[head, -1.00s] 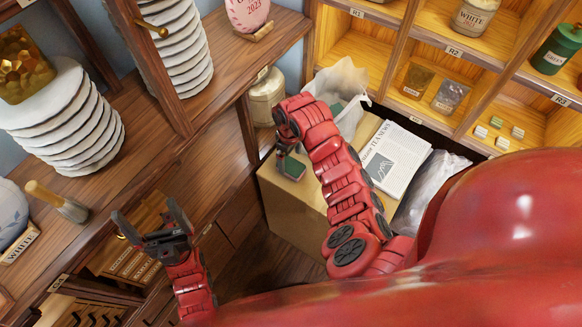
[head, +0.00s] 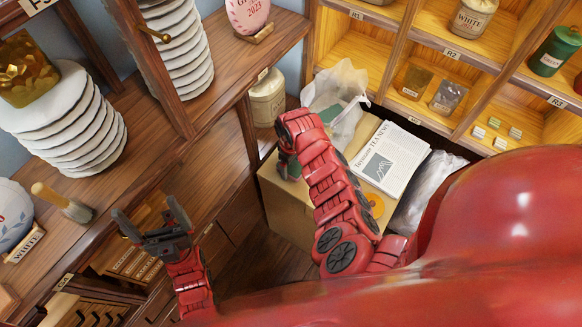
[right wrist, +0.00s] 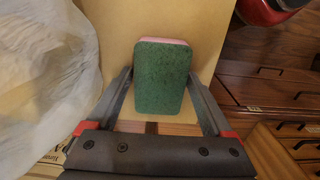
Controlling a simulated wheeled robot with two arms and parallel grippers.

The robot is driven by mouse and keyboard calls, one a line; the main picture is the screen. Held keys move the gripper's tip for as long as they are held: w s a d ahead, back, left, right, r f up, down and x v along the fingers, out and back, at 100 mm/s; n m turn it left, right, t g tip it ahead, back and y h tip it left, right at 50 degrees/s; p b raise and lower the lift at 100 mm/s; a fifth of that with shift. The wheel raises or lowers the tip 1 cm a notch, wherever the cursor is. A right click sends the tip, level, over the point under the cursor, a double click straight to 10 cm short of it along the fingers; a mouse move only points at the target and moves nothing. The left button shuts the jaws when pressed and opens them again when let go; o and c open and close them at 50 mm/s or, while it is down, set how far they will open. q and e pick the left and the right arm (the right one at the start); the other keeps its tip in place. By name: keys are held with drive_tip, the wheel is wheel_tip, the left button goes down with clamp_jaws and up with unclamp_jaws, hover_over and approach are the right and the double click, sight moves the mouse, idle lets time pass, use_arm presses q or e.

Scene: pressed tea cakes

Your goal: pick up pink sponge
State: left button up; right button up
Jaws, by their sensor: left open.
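The pink sponge (right wrist: 165,78) has a green scouring face towards the camera and a pink edge at its far end in the right wrist view. It is by the tan box top. My right gripper (right wrist: 160,82) has one finger on each side of the sponge, the tips close to its edges. Whether they press on it cannot be told. In the head view my right gripper (head: 285,160) is over the left part of the box and largely hides the sponge. My left gripper (head: 150,222) is open and empty, in front of the wooden shelves.
The tan box (head: 290,212) also bears a newspaper (head: 390,158) and a crumpled clear plastic bag (head: 345,85), which is close left of my right gripper in the right wrist view (right wrist: 40,80). Shelves with tea cakes (head: 70,120) and jars stand left and behind.

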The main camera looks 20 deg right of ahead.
sight(291, 168)
drive_tip(key=c, duration=1)
drive_tip(key=shift+o, duration=0.2)
drive_tip(key=shift+r, duration=0.1)
drive_tip(key=shift+r, duration=0.65)
drive_tip(key=shift+s+a+r+b, duration=0.1)
drive_tip(key=shift+s+r+b, duration=0.15)
drive_tip(key=shift+r, duration=0.25)
drive_tip(key=shift+s+a+r+b, duration=0.15)
drive_tip(key=shift+r+b, duration=0.15)
drive_tip(key=shift+r, duration=0.2)
drive_tip(key=s+a, duration=0.2)
drive_tip(key=s, duration=0.1)
drive_tip(key=s+a+b, duration=0.1)
drive_tip(key=s, duration=0.1)
drive_tip(key=shift+s+a+r, duration=0.25)
drive_tip(key=shift+a, duration=0.1)
drive_tip(key=s+a+r+p, duration=0.1)
drive_tip(key=s+a, duration=0.3)
drive_tip(key=s, duration=0.3)
drive_tip(key=shift+a+p, duration=0.3)
drive_tip(key=shift+a, duration=0.1)
